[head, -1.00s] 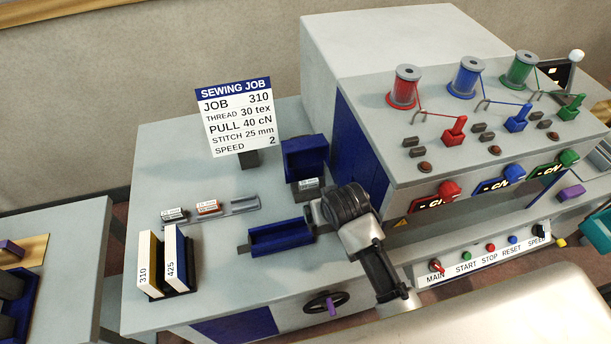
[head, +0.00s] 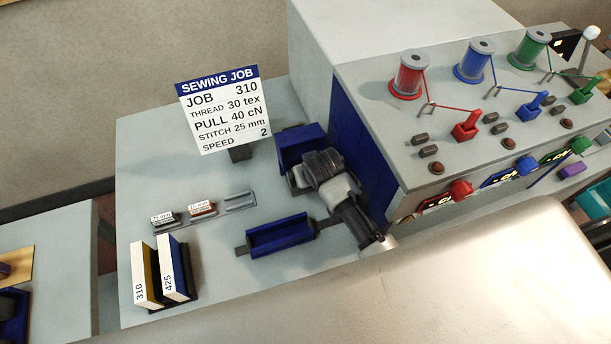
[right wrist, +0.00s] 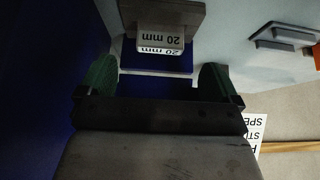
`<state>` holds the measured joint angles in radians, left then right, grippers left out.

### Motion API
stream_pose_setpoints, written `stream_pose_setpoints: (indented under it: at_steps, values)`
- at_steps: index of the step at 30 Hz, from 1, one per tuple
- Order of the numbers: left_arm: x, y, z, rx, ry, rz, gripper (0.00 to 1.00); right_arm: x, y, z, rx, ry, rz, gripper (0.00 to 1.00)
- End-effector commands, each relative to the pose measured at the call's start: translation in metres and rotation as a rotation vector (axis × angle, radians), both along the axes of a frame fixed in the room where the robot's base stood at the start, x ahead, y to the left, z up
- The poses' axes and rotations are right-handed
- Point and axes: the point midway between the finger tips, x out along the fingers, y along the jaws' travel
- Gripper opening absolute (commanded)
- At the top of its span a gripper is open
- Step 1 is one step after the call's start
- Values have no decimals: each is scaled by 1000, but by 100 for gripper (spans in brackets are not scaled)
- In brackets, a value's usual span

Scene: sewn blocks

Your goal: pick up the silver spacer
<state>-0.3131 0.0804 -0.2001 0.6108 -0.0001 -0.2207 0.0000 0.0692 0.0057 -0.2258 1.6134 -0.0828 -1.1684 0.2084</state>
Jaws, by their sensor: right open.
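A grey spacer (right wrist: 170,18) labelled 20 mm shows in the right wrist view, at the blue holder (head: 300,143). In the head view my right gripper (head: 300,180) covers it. My right gripper is open, its two green-padded fingers (right wrist: 158,88) apart on either side of the view below the spacer; it does not hold the spacer. Two more labelled spacers sit in the grey rack: a dark grey one (head: 163,221) at left and an orange-red one (head: 202,211) beside it. My left gripper is not in view.
The rack (head: 240,203) has an empty right slot. A blue tray (head: 279,239) lies in front of the holder. The job sign (head: 222,108) stands behind. White cards 310 and 425 (head: 172,272) stand front left. The blue machine side (head: 360,140) is close on the right.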

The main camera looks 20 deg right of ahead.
Motion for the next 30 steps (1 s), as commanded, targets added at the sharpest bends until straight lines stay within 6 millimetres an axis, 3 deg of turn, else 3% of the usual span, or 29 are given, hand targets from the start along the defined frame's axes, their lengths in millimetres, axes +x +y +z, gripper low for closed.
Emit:
stream_pose_setpoints:
  at_steps: [9, 13, 23, 30]
  values:
    - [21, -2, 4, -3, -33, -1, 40, 18, 1, -32, 0, 2, -1, 94]
    - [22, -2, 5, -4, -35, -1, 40, 24, 1, -43, 0, 2, -1, 94]
    - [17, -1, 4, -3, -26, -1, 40, 26, 1, -47, 0, 0, -1, 94]
    - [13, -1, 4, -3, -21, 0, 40, 26, 1, -47, 0, 0, -1, 57]
